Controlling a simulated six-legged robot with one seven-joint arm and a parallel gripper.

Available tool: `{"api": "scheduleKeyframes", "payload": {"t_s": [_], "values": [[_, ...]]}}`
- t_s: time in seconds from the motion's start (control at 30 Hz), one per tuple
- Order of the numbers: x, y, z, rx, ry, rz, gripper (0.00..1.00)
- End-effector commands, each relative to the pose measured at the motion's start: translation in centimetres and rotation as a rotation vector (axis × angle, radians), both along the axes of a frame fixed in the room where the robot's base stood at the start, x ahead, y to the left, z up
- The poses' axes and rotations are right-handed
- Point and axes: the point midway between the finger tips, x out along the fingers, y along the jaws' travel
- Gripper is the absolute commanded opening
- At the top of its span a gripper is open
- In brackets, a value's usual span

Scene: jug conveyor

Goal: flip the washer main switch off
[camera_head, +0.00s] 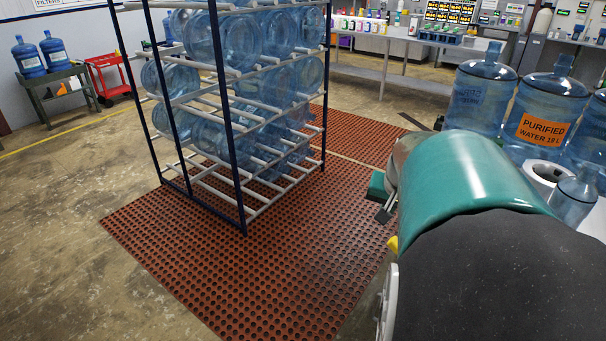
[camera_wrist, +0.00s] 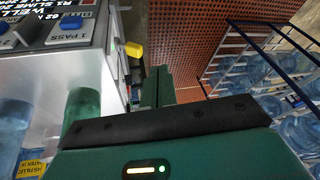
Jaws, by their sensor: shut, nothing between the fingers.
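In the wrist view, a grey machine housing (camera_wrist: 80,72) fills the left side. Its panel carries blue knobs (camera_wrist: 70,25) and lettering, including "1 PASS". A yellow handle-like piece (camera_wrist: 134,49) sticks out by the housing's edge; I cannot tell for certain whether it is the washer main switch. My gripper (camera_wrist: 157,85) is shut and empty, its fingers just right of and below the yellow piece in the picture, with no clear contact. In the head view my gripper (camera_head: 381,199) shows partly at the left of my arm, which hides the area behind it.
A rack (camera_head: 245,190) of water jugs stands on a red perforated mat (camera_head: 270,275). Blue jugs (camera_head: 480,95) stand on the right. A red cart (camera_head: 110,75) is at the back left. Open floor (camera_head: 70,270) lies at the left.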

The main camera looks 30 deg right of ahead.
Motion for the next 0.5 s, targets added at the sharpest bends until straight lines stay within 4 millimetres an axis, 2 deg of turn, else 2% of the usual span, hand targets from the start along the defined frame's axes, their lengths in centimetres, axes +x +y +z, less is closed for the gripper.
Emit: {"api": "scheduleKeyframes", "payload": {"t_s": [0.03,0.2,0.33,0.5], "values": [[-0.7,-2.0,-0.6,0.015,-0.001,-0.048,0.00],[-2.9,-7.1,-2.1,0.052,-0.015,-0.172,0.00],[-4.1,-9.4,-2.7,0.066,-0.026,-0.227,0.00],[-4.5,-10.2,-3.0,0.073,-0.030,-0.248,0.00]]}}
